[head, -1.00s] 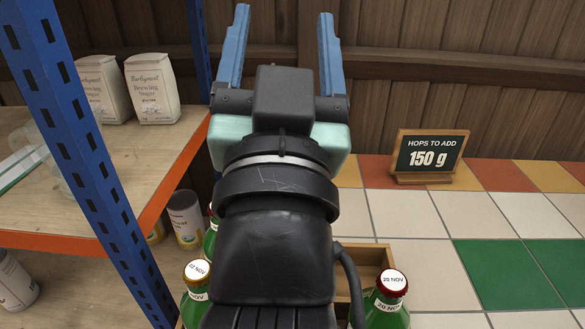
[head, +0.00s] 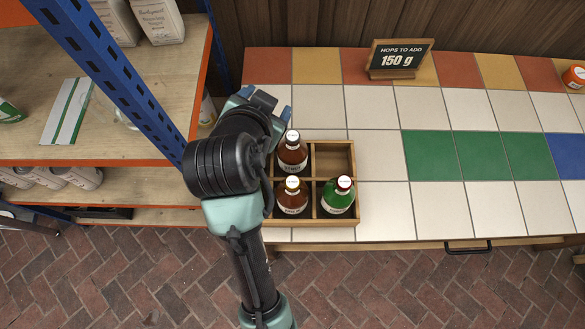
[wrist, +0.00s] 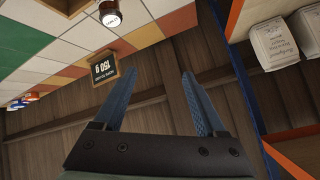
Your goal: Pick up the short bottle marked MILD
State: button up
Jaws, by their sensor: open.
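A wooden crate (head: 333,224) with compartments stands on the tiled counter. It holds a brown bottle (head: 291,157) at back left, another brown bottle (head: 291,203) at front left and a green bottle (head: 338,202) at front right; the back-right compartment is empty. My gripper (head: 268,103) is above and beside the crate's back-left side, partly hidden by my arm. In the wrist view my gripper (wrist: 158,75) is open and empty, with a brown bottle (wrist: 109,17) near the top edge.
The blue-post shelf (head: 110,85) with white sugar bags (head: 158,20) stands close on the left. A hops sign (head: 397,58) stands at the back of the counter by the wooden wall. An orange-lidded jar (head: 575,76) is far right. The counter right of the crate is clear.

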aim_at(292, 182)
jog(key=s+r+m+g+h+p, duration=0.1)
jog(key=s+m+g+h+p, duration=0.1)
jog(key=s+g+p, duration=0.8)
jog(key=d+f+t+p, duration=0.1)
jog(key=f, duration=0.1)
jog(key=s+d+f+t+p, duration=0.1)
jog(key=f+p, duration=0.1)
jog(key=s+d+f+t+p, duration=0.1)
jog(key=f, duration=0.2)
jog(key=shift+f+m, duration=0.1)
jog(key=shift+m, duration=0.2)
jog(key=shift+w+p+x, duration=0.15)
jog(key=shift+p+x, duration=0.3)
jog(key=shift+x, duration=0.9)
jog(key=shift+w+p+x, duration=0.15)
jog(key=shift+p+x, duration=0.3)
jog(key=shift+x, duration=0.9)
jog(key=shift+a, duration=0.15)
grip_shut()
